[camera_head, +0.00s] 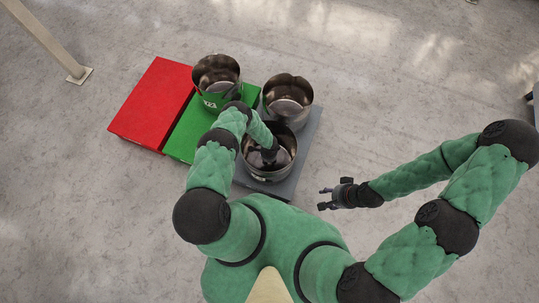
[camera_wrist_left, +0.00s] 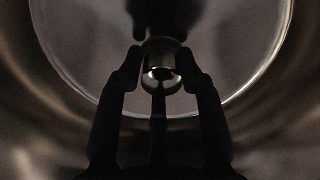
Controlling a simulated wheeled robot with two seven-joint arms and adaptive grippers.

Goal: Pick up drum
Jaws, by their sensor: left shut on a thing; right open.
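Three open-topped metal drums stand on low platforms. The nearest drum (camera_head: 286,161) is on the grey platform (camera_head: 311,135), and my left gripper (camera_head: 268,155) reaches down inside it. In the left wrist view, my left gripper (camera_wrist_left: 160,62) has its dark fingers around a small shiny knob-like part (camera_wrist_left: 160,78), with the drum's round floor (camera_wrist_left: 235,60) behind. The fingers are shut on this part of the drum; the exact contact is dark. My right gripper (camera_head: 325,198) is open and empty, to the right of the grey platform.
A second drum (camera_head: 288,92) stands further back on the grey platform. A third drum (camera_head: 217,80), with a green label, stands on the green platform (camera_head: 184,134). A red platform (camera_head: 154,100) at the left is empty.

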